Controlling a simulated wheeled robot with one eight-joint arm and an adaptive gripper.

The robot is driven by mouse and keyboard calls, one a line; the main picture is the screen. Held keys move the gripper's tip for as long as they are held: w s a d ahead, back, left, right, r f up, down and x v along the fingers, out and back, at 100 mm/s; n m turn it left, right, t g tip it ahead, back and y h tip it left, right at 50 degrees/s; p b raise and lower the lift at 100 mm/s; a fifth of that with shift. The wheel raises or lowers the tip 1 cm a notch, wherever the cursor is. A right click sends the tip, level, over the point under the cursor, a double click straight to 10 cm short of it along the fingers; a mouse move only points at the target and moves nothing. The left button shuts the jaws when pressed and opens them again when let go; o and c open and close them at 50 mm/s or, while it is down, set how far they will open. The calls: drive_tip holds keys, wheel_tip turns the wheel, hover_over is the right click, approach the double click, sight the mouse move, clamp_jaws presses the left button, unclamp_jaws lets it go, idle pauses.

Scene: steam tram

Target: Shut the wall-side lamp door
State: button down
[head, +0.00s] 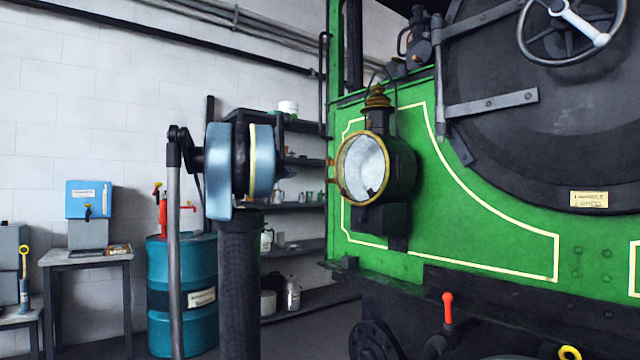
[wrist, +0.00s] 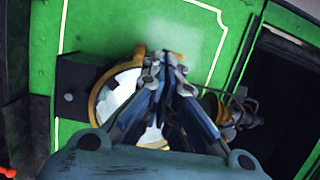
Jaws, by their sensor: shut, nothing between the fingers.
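The wall-side lamp (head: 398,165) is a dark round body with a brass chimney, mounted on the green front of the tram. Its brass door ring (head: 343,182) faces left around a pale, bright inside; I cannot tell whether the ring sits flush against the body. A small brass piece sticks out at the ring's left edge. In the wrist view the brass ring (wrist: 95,102) lies partly behind my gripper (wrist: 166,60), which is shut and empty with its tips over the ring's upper right edge. Contact cannot be told. In the head view my gripper cannot be made out.
The green front plate (head: 480,240) surrounds the lamp, with the round dark smokebox door (head: 530,120) to its right. A red-topped lever (head: 448,307) stands below. Shelves (head: 300,205), a blue drum (head: 180,320) and a small table (head: 85,257) stand by the wall at left.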

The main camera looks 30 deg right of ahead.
drive_tip(key=s+d+f+m+g, duration=0.1)
drive_tip(key=s+d+m+g, duration=0.1)
drive_tip(key=d+m+g, duration=0.1)
approach(332, 180)
drive_tip(key=d, duration=0.4)
drive_tip(key=shift+f, duration=0.1)
drive_tip(key=shift+w, duration=0.15)
idle(0.4)
drive_tip(key=shift+w+d, duration=0.15)
drive_tip(key=shift+d, duration=0.1)
drive_tip(key=shift+w+d, duration=0.15)
drive_tip(key=shift+d, duration=0.65)
